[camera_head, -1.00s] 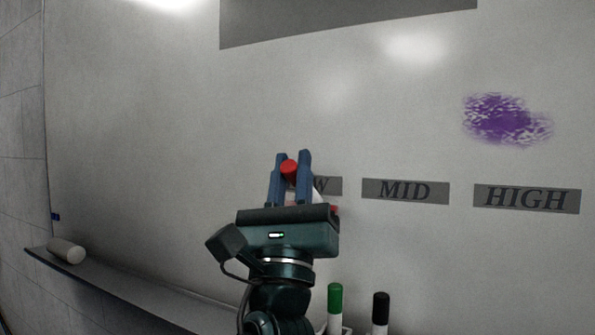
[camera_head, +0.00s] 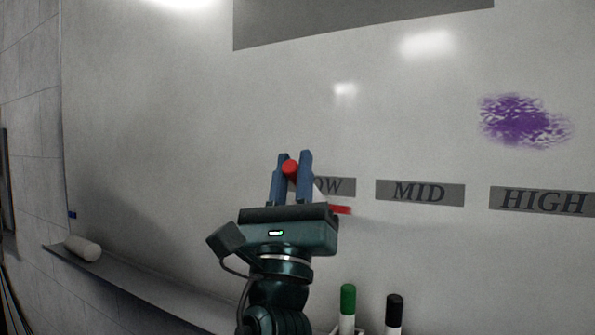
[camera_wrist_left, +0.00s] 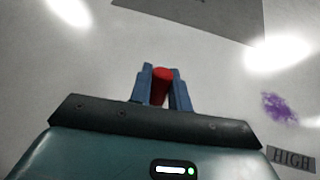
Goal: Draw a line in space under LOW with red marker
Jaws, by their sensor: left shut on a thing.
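My left gripper (camera_head: 290,175) is shut on the red marker (camera_head: 290,168), whose red end shows between the blue fingers. In the left wrist view the red marker (camera_wrist_left: 162,84) also shows between the fingers. The LOW label (camera_head: 336,187) is partly hidden behind the gripper; only its right letters show. A short red line (camera_head: 341,210) is on the whiteboard below the right part of LOW; its left part, if any, is hidden by the gripper. I cannot tell whether the marker tip touches the board. My right gripper is not in view.
The MID label (camera_head: 420,193) and HIGH label (camera_head: 543,202) are to the right on the whiteboard (camera_head: 160,130). A purple smudge (camera_head: 522,121) is above HIGH. Green (camera_head: 347,300) and black (camera_head: 394,310) markers stand below. A white roll (camera_head: 83,248) lies on the ledge (camera_head: 140,285).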

